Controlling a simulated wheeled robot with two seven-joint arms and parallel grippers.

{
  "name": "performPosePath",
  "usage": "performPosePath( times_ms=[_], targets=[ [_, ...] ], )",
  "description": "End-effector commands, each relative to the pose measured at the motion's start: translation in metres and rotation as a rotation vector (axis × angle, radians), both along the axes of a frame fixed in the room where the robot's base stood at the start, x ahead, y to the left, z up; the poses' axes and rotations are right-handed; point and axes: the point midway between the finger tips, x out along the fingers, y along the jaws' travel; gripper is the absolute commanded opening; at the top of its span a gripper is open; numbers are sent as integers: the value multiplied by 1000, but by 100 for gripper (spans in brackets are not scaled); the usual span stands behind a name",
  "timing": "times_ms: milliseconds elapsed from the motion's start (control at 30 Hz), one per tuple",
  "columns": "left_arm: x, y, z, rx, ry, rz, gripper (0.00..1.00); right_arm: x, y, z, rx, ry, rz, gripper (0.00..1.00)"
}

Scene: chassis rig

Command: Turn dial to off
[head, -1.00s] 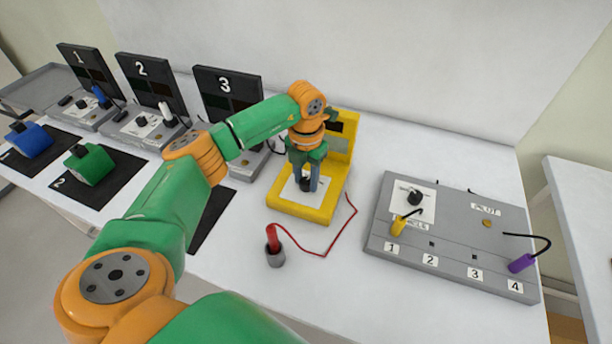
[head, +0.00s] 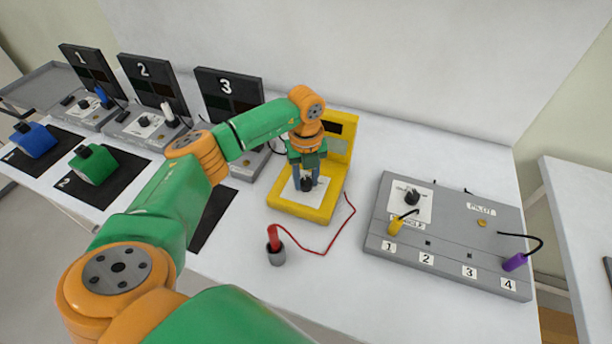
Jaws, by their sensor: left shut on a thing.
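A yellow instrument (head: 338,178) stands on the white table, with a white dial plate (head: 290,194) on its low front part. A black dial (head: 307,184) sits on that plate. My left gripper (head: 306,182) points down over the plate, and its fingers are shut on the dial. The gripper hides part of the dial and its markings, so I cannot read where it points. My right gripper does not show.
A grey panel (head: 450,257) with another dial is at right. Numbered stations (head: 148,90) and blue (head: 33,140) and green (head: 95,165) blocks are at left.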

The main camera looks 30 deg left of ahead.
Motion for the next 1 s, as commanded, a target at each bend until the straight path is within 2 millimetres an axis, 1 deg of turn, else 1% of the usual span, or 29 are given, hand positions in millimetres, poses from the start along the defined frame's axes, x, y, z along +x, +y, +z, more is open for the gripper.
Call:
performPosePath(
  times_ms=[133, 333, 867, 900, 1000],
  targets=[
    [1, 0, 2, 1, -6, 70, 0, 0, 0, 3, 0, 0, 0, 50],
    [1, 1, 2, 1, -5, 127, 0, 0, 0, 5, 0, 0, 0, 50],
    [1, 1, 1, 1, -6, 149, 0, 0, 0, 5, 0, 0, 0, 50],
    [1, 1, 1, 1, -6, 149, 44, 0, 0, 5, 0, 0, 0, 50],
    [1, 1, 1, 1, -5, 149, 69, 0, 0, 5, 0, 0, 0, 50]
  ],
)
